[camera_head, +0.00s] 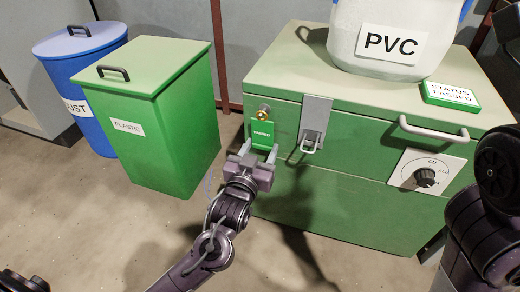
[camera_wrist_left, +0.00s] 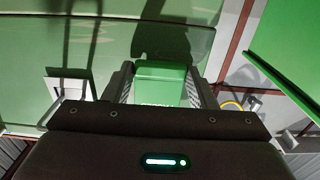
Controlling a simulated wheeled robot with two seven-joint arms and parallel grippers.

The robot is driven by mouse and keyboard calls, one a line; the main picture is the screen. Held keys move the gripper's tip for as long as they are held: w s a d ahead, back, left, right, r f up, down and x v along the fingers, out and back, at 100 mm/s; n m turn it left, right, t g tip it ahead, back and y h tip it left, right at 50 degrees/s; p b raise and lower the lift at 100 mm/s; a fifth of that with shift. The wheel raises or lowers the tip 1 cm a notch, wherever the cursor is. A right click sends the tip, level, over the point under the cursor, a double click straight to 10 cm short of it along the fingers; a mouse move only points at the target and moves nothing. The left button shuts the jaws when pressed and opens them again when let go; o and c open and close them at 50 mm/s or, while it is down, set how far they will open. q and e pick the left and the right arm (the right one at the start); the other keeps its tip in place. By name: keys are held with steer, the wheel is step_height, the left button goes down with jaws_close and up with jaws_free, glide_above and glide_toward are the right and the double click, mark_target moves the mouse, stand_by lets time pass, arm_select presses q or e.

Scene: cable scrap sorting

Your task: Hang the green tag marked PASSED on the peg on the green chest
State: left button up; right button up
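The green tag marked PASSED (camera_head: 262,134) is upright in front of the green chest (camera_head: 350,205), at its upper left. The brass peg (camera_head: 263,112) sticks out just above the tag's top edge; whether the tag's hole is around it is not clear. My left gripper (camera_head: 260,149) has a finger on each side of the tag's lower part. In the left wrist view the tag (camera_wrist_left: 160,82) sits between the fingers (camera_wrist_left: 160,88), whose tips look to be against its side edges. My right gripper is not in view.
A metal hasp (camera_head: 314,118) is right of the tag. On the chest stand a white PVC container (camera_head: 385,75) and a green STATUS PASSED block (camera_head: 450,94). A handle (camera_head: 433,131) and a dial (camera_head: 425,177) are at right. A green PLASTIC bin (camera_head: 165,130) and blue bin (camera_head: 90,125) stand left.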

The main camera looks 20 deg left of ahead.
arm_select(q)
steer(key=o, duration=0.5)
steer(key=shift+c, duration=0.2)
